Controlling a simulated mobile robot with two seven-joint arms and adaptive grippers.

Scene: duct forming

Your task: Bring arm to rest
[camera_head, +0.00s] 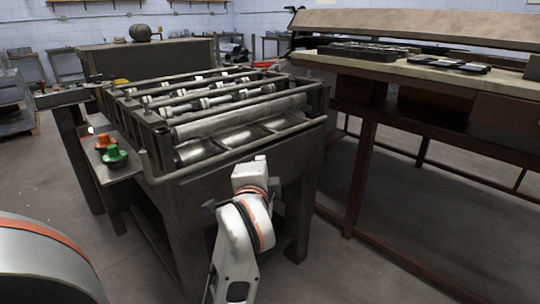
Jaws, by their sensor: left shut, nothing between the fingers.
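My left arm shows at the bottom of the head view: a large white link with an orange band in the lower left corner, and white wrist links with an orange and black ring near the lower middle. The exact gap between the arm and the machine is hard to tell. My right gripper is not in view.
The roller machine has long metal rollers and a side shelf with a red button (103,142) and a green button (115,156). A brown-framed bench (420,72) with dark trays stands at the right. Grey floor (365,275) is open at lower right.

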